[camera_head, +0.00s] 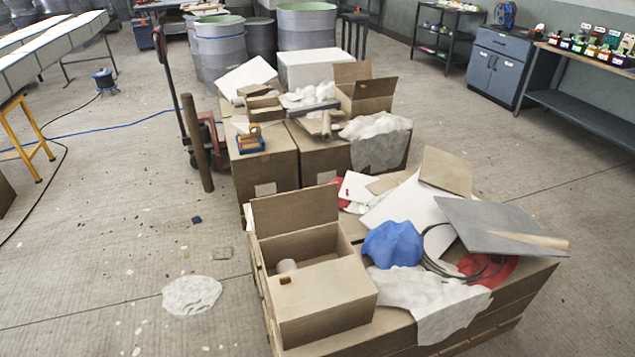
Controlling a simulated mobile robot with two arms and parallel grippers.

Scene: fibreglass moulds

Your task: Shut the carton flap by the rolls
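An open brown carton (322,306) stands on the near stack of boxes. One flap (295,212) stands upright at its far side, and another flap or top panel (325,292) covers its near part. A second open carton (372,104) on the farther stack has raised flaps (352,72). A tan roll-like piece (326,122) lies to its left. I cannot tell for certain which flap is the one by the rolls. Neither of my grippers is in view.
Right of the near carton lie a blue cloth (392,243), white fabric (432,297), black cable loops and a grey sheet (497,225) with a tan tube (530,240). A brown post (195,143) stands by the farther stack. Floor is mostly clear left and right.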

